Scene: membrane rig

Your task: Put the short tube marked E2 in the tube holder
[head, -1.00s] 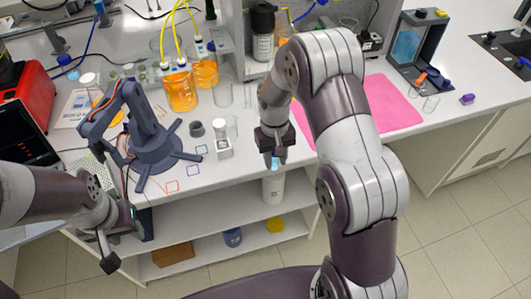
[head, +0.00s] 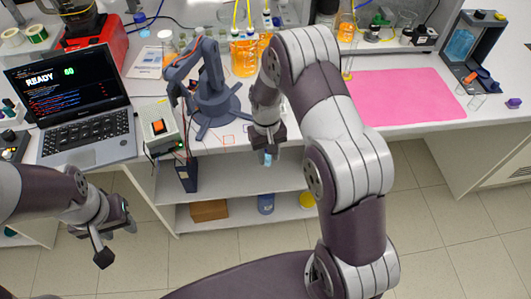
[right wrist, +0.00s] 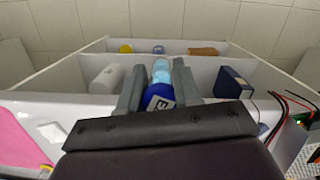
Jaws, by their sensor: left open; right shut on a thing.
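My right gripper (head: 267,147) is shut on a short light-blue tube (head: 268,159), which hangs below the fingers by the bench's front edge. In the right wrist view the tube (right wrist: 162,70) is between the fingers, with its dark-blue cap (right wrist: 160,95) towards the camera. A white label on the cap shows an "E"; the rest of the mark is cut off. My left gripper (head: 104,255) is open and empty at the lower left, in front of the bench. I cannot make out the tube holder; my right arm covers part of the bench.
A small blue-grey robot arm (head: 212,98) stands on the bench left of my right gripper. A laptop (head: 78,105) and a switch box (head: 158,128) are further left. A pink mat (head: 395,98) lies clear at right. Shelves (head: 235,185) are below the bench.

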